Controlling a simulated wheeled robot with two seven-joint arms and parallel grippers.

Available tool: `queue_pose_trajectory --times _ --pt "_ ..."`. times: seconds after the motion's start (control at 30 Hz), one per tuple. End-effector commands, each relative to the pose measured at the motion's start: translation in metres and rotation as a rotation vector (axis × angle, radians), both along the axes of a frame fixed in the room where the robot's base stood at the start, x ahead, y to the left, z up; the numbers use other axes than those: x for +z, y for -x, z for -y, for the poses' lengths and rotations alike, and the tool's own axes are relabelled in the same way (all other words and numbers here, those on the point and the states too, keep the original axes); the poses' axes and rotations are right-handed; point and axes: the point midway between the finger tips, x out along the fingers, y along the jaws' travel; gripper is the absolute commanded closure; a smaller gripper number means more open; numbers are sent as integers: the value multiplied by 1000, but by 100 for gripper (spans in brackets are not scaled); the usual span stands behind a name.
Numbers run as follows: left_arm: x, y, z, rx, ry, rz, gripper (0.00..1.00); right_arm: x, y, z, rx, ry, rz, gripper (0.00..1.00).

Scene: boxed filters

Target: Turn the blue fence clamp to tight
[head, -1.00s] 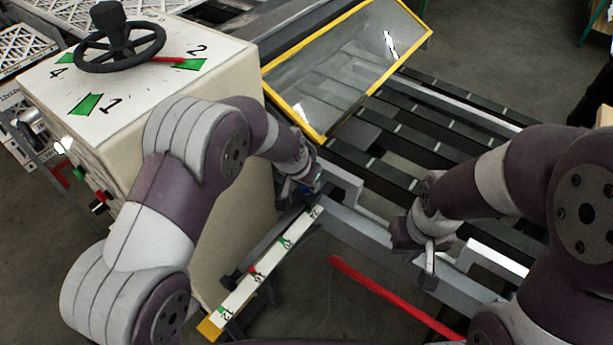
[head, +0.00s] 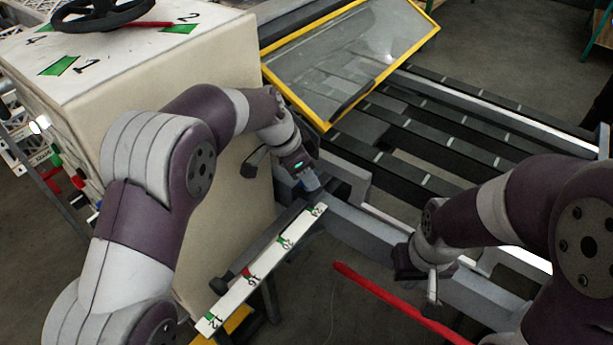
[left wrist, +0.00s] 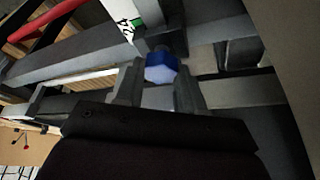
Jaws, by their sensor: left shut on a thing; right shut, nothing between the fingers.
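The blue fence clamp (left wrist: 160,68) is a small blue knob, seen between the two grey fingers in the left wrist view. The knob's far side and any tight mark are not visible. My right gripper (head: 432,287) is shut and empty, hanging right of the scale beside the grey rail.
A cream cabinet (head: 225,180) with a black handwheel (head: 100,12) stands left of the clamp. A yellow-framed clear guard (head: 350,60) is behind it. The white scale strip (head: 262,268) runs toward the front. A red bar (head: 400,305) lies below my right gripper.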

Motion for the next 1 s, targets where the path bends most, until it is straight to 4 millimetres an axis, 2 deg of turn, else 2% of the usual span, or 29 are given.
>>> queue_pose_trajectory --times 0.5,0.53,1.0 --pt "2 -1 -1 -16 -2 4 92 -1 0 0 0 0 0 100" --pt "2 -1 -1 -16 -2 4 52 -1 0 0 0 0 0 100" --pt "0 0 0 -16 -1 1 51 -2 0 0 0 0 0 100"
